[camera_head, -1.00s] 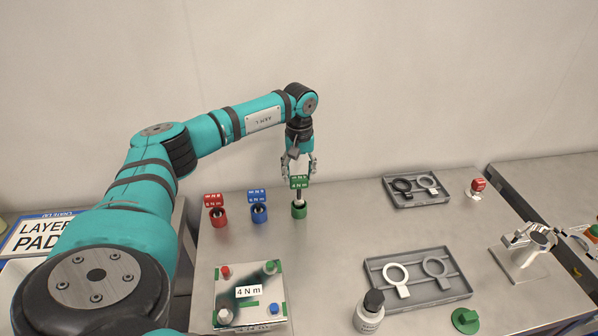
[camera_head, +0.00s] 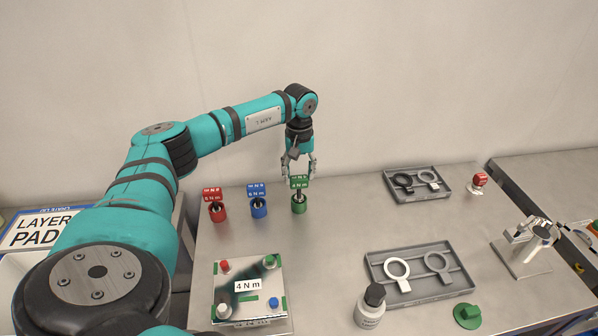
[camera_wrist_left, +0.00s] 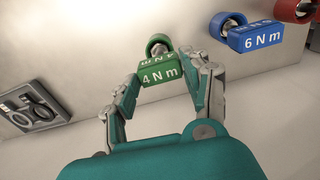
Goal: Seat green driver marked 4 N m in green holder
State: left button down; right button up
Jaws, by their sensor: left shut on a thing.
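My left gripper (camera_head: 299,176) is shut on the green driver (camera_head: 299,183) marked 4 N m, from above. The driver is upright, its shaft end at the green holder (camera_head: 299,205). In the left wrist view the fingers lie on either side of the green driver's block (camera_wrist_left: 160,72), with the green holder (camera_wrist_left: 158,43) just beyond it. A little shaft shows between block and holder. I cannot tell whether the driver is fully down. My right gripper is not in view.
To the left stand a blue driver (camera_head: 257,191) in a blue holder and a red driver (camera_head: 212,194) in a red holder. A 4 N m plate fixture (camera_head: 232,308) is in front. Grey trays (camera_head: 462,283) and a bottle (camera_head: 369,315) stand right. The table between is clear.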

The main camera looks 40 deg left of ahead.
pick_arm(q)
jog(key=shift+f+b, duration=0.4)
jog(key=shift+f, duration=0.3)
jog(key=c, duration=0.5)
grip_release()
notch_tip(320, 180, up, 5)
jog(key=p, duration=0.3)
jog(key=shift+p, duration=0.3)
jog(key=shift+r, duration=0.1)
